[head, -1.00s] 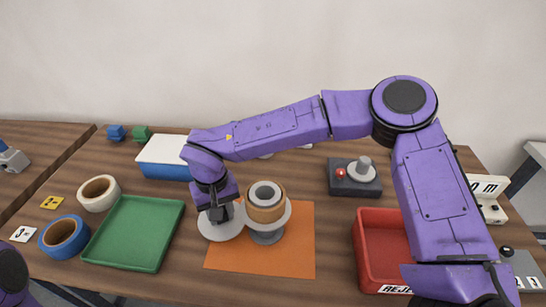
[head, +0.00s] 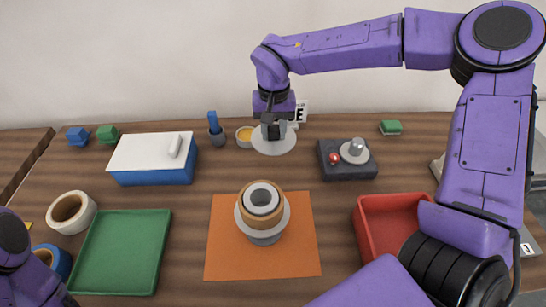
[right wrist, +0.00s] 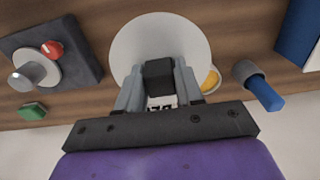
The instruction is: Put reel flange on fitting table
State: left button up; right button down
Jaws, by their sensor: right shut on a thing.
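The reel flange, a pale grey disc (head: 275,146), is at the back middle of the table. It also fills the top middle of the right wrist view (right wrist: 135,45). My right gripper (head: 272,130) is shut on it, with the fingers (right wrist: 160,85) closed around a dark block at the disc. I cannot tell whether the disc touches the table. No surface is clearly marked as the fitting table. A grey stand (head: 264,237) on an orange mat (head: 225,255) carries a brown ring with a grey core (head: 262,197). My left gripper is out of view; only part of that arm shows.
A dark box with a red knob and grey disc (head: 347,168) stands right of the flange. A green tray (head: 122,252) and red bin (head: 368,240) flank the mat.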

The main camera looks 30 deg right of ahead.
jog(key=w+f, duration=0.1)
jog(key=f, duration=0.3)
jog(key=w+f, duration=0.1)
jog(key=f, duration=0.1)
jog(key=shift+w+a+f, duration=0.15)
jog(key=shift+w+f, duration=0.15)
jog(key=f, duration=0.1)
jog(key=s+f, duration=0.1)
jog(key=shift+s+f+p, duration=0.1)
jog(key=shift+f+p, duration=0.2)
jog(key=shift+f, duration=0.05)
jog(key=shift+w+f, duration=0.25)
jog(key=shift+w, duration=0.05)
jog(key=c, duration=0.7)
grip_release()
jog(key=shift+s, duration=0.15)
notch_tip(320, 180, up, 12)
jog(key=shift+r, duration=0.15)
